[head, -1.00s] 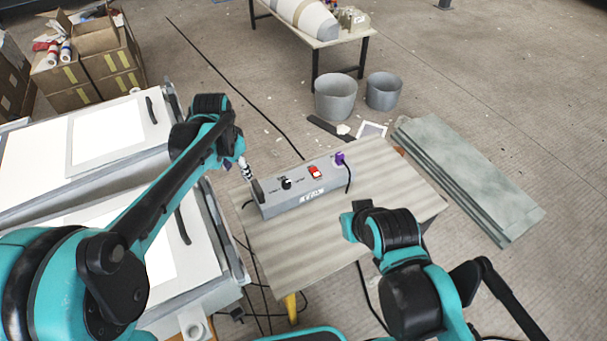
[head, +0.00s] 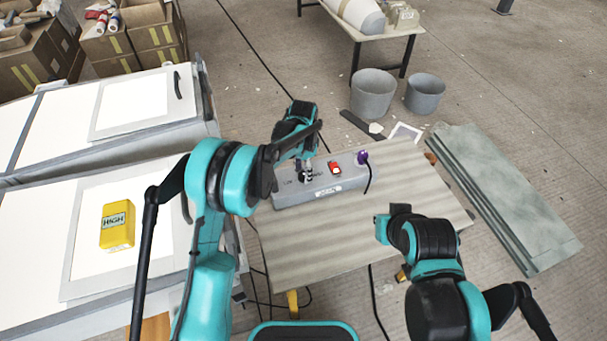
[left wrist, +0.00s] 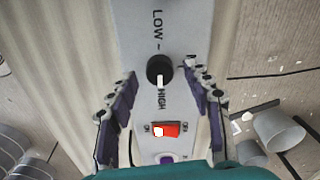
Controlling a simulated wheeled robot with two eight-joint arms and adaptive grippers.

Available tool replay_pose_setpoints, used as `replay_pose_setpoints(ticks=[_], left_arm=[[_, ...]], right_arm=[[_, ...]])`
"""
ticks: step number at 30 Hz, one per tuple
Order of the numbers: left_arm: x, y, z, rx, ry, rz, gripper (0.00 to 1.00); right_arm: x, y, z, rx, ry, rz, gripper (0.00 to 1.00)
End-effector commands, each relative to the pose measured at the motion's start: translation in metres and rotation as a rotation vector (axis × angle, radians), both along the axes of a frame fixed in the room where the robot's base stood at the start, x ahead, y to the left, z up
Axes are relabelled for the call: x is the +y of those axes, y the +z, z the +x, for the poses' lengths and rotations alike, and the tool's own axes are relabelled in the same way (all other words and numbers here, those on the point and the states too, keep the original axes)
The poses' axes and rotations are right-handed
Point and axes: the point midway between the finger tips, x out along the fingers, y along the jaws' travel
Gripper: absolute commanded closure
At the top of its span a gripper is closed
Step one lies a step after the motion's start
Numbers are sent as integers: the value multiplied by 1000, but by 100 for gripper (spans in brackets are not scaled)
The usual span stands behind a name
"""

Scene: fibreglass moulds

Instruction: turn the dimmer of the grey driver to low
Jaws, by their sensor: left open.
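The grey driver (head: 345,182) is a long grey box on the small table. Its dimmer is a black round knob (left wrist: 159,69) with a white mark, between the printed words LOW and HIGH in the left wrist view. The mark points to the HIGH side. My left gripper (head: 307,172) is over the knob's end of the box, hiding much of the knob in the head view. In the left wrist view its open fingers (left wrist: 162,78) stand on either side of the knob, with gaps. My right arm's end (head: 384,228) is over the table's right part; its fingers are not clear.
A red rocker switch (head: 336,168) and a purple plug (head: 362,157) with a black cable are on the driver. The striped table (head: 330,235) is otherwise bare. A yellow block (head: 117,224) labelled HIGH lies on the white mould at left. Grey buckets (head: 373,95) and boards (head: 490,190) are beyond.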

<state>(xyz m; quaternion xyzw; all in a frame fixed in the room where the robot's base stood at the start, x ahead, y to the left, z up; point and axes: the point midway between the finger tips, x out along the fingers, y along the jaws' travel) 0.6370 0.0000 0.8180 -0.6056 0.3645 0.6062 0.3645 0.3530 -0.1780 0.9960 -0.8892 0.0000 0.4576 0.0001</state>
Motion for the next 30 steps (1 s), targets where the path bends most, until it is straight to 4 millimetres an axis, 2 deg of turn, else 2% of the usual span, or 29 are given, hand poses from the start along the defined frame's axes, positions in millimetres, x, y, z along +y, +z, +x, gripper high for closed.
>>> replay_pose_setpoints(ticks=[3, 11, 14, 17, 18, 30], left_arm=[[0, -8, 0, 0, 1, 0, 50], [0, -9, 0, 0, 1, 0, 50], [0, -9, 0, 0, 1, 0, 71], [0, -9, 0, 0, 1, 0, 97], [0, -9, 0, 0, 1, 0, 100], [0, -9, 0, 0, 60, 0, 100]], right_arm=[[0, -3, 0, 0, 0, 0, 100], [0, -3, 0, 0, 0, 0, 100], [0, -3, 0, 0, 0, 0, 100], [0, -3, 0, 0, 0, 0, 100], [0, -3, 0, 0, 0, 0, 100], [0, -3, 0, 0, 0, 0, 100]])
